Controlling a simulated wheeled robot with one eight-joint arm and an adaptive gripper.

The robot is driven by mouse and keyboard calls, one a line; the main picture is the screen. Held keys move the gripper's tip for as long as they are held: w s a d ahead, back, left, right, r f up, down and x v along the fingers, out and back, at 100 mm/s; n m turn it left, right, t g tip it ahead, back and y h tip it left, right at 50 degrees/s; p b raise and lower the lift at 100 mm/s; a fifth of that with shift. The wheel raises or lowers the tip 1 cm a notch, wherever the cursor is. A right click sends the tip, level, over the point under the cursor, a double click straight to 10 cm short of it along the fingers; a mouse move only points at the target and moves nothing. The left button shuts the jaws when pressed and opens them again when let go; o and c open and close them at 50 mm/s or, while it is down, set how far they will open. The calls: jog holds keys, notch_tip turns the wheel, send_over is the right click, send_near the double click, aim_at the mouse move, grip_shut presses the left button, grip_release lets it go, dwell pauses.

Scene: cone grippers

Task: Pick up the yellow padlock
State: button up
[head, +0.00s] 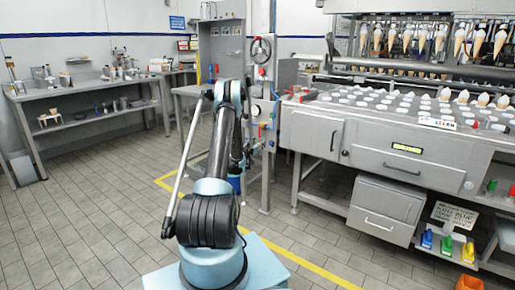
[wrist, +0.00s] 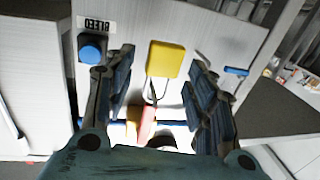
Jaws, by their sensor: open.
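The yellow padlock (wrist: 167,58) shows in the wrist view, with its square body against a pale grey panel and its thin shackle running down toward a red and orange part. My gripper (wrist: 160,85) is open, with one dark finger on each side of the padlock in the picture. I see no contact between the fingers and the padlock. The distance from the fingers to the panel is hard to judge. In the head view my arm hides the gripper, and I cannot clearly make out the padlock there.
A blue round knob (wrist: 90,49) under an upside-down BLEED label sits left of the fingers. A small blue part (wrist: 236,71) is at the right. In the head view a handwheel (head: 260,50) tops the post, and a steel cone machine (head: 400,150) stands to the right.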

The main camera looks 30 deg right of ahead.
jog(key=shift+w+d, duration=0.1)
jog(key=shift+d, duration=0.1)
grip_shut()
jog(key=shift+r, duration=0.1)
jog(key=s+a+r, duration=0.7)
jog(key=a+r, duration=0.1)
jog(key=a, duration=0.3)
jog(key=shift+s+a, duration=0.25)
jog(key=shift+s, duration=0.15)
